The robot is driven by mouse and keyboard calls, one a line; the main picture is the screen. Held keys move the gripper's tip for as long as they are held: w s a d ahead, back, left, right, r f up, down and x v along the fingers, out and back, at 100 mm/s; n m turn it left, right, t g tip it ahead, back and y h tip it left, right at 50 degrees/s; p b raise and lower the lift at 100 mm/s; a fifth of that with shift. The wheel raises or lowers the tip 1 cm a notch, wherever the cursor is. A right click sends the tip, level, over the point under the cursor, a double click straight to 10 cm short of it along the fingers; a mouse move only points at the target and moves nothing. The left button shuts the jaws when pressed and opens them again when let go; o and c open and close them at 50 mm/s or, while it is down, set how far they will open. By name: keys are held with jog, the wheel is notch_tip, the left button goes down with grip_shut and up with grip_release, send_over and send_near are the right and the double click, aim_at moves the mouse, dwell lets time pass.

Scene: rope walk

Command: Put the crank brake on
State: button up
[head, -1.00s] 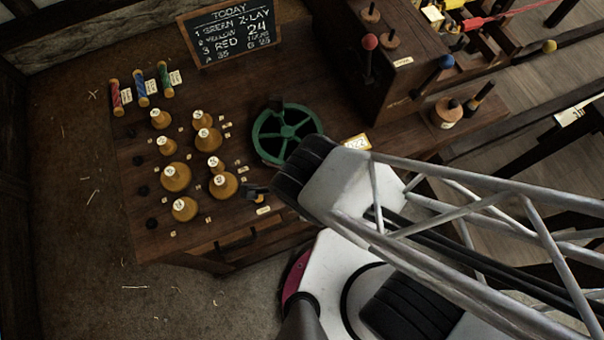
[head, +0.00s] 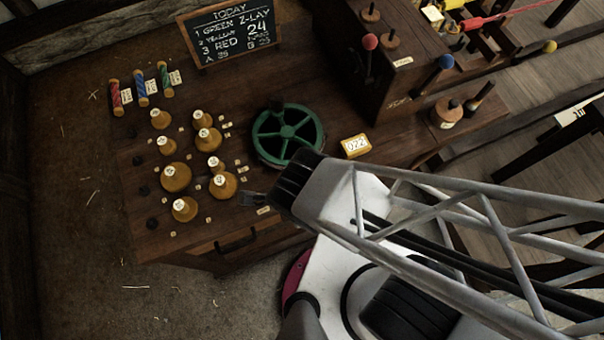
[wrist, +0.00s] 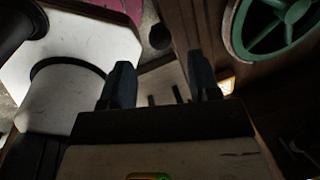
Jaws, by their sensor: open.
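Levers with a red knob (head: 369,42) and a blue knob (head: 446,62) stand by the wooden housing; I cannot tell which part is the brake.
Several wooden weights (head: 176,178) stand left of the wheel. A yellow counter (head: 355,146) lies to its right. A wooden housing (head: 345,65) rises behind. Three coloured spools (head: 140,88) and a chalkboard (head: 229,36) are at the back. A drawer handle (head: 236,241) is on the bench front.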

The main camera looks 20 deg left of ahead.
jog(key=shift+w+a+f, duration=0.1)
jog(key=shift+w+f, duration=0.05)
jog(key=shift+f, duration=0.8)
jog(key=shift+w+a+f, duration=0.1)
jog(key=shift+w+f, duration=0.05)
jog(key=shift+f, duration=0.85)
jog(key=shift+w+a+f, duration=0.1)
jog(key=shift+w+f, duration=0.05)
jog(key=shift+f, duration=0.8)
grip_shut()
